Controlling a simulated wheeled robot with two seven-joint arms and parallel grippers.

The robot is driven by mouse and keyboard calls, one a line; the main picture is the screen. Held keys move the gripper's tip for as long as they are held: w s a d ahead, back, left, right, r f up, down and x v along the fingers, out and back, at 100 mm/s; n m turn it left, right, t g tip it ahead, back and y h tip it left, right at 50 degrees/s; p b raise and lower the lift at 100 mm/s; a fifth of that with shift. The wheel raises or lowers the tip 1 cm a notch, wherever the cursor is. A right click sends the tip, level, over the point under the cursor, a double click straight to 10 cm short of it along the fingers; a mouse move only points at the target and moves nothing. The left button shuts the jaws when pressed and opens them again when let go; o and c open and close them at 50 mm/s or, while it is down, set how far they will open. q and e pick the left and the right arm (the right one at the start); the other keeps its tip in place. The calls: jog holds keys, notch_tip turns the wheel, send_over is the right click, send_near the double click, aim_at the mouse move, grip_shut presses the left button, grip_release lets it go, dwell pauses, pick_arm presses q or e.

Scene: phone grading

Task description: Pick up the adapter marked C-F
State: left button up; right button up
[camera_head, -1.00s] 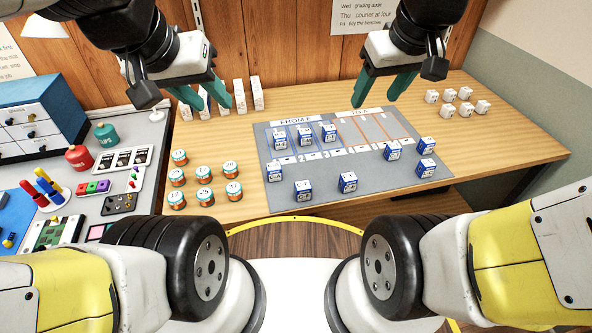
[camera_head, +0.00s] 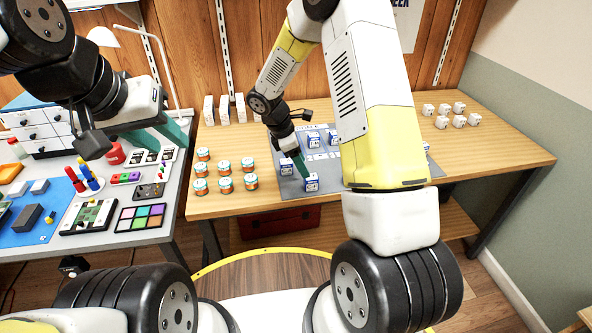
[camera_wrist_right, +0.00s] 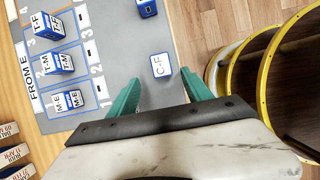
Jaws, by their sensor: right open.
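The adapter marked C-F (camera_wrist_right: 160,65) is a small white and blue block on the grey mat. In the right wrist view it lies just ahead of my right gripper (camera_wrist_right: 160,86), roughly centred between the fingertips. That gripper is open with nothing between its fingers. In the head view the adapter (camera_head: 311,182) is at the mat's front edge, close to my right gripper (camera_head: 301,171). My left gripper (camera_head: 172,138) is open and empty over the grey bench at the left.
Another adapter (camera_head: 287,167) stands close to the right gripper. Labelled adapters stand in the FROM E columns, one marked M-E (camera_wrist_right: 67,101). Orange and teal tins (camera_head: 225,184) stand left of the mat. My right arm hides much of the mat.

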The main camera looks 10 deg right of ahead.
aim_at(311, 179)
jog(key=x, duration=0.2)
jog(key=shift+d+f, duration=0.1)
jog(key=shift+f, duration=0.25)
jog(key=x, duration=0.5)
jog(key=shift+s+d, duration=0.15)
jog(key=shift+d, duration=0.1)
grip_shut()
